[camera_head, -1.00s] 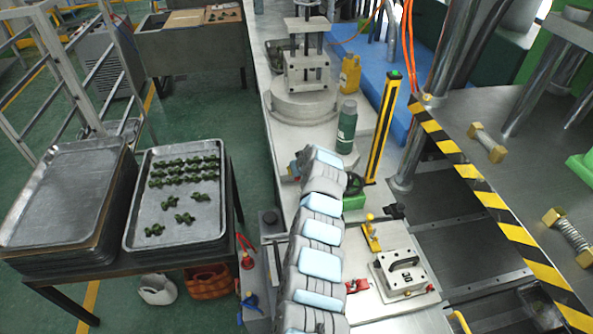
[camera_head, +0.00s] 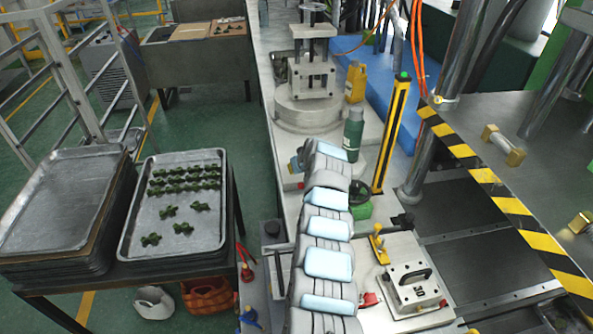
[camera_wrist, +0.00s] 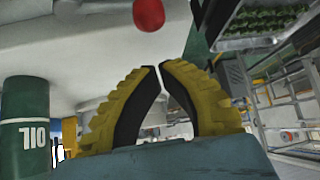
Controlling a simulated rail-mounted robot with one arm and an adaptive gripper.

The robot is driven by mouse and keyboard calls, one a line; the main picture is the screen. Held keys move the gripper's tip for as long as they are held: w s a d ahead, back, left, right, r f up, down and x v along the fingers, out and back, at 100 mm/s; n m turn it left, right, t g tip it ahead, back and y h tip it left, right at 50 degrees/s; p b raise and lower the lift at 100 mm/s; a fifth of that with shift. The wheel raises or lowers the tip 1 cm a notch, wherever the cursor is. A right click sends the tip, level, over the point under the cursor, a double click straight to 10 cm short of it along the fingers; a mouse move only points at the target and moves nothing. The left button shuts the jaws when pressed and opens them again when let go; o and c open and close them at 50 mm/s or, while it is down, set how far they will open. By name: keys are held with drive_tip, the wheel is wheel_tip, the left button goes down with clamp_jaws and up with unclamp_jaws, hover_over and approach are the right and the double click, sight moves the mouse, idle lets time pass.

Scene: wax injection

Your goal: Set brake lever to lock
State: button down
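No part is clearly marked as the brake lever. A red rounded knob (camera_wrist: 148,14) shows at the top edge of the wrist view, beyond my fingertips and apart from them; what it belongs to is cut off. My gripper (camera_wrist: 160,68) has yellow ribbed fingers with black pads. The tips nearly meet, with only a thin gap and nothing between them. In the head view my grey arm with light blue panels reaches over the pale bench, and the gripper is hidden at its far end. A small red part (camera_head: 300,185) shows just left of the arm there.
A green oil bottle (camera_head: 354,133) and yellow-black post (camera_head: 393,135) stand right of the arm. A fixture with a black handle (camera_head: 411,277) and a yellow upright piece (camera_head: 379,243) lie nearer. A tray of green parts (camera_head: 133,228) is left, across open floor.

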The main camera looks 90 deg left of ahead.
sight(303, 185)
drive_tip(key=shift+p+v, duration=0.4)
drive_tip(key=shift+v, duration=3.75)
drive_tip(key=shift+s, duration=0.2)
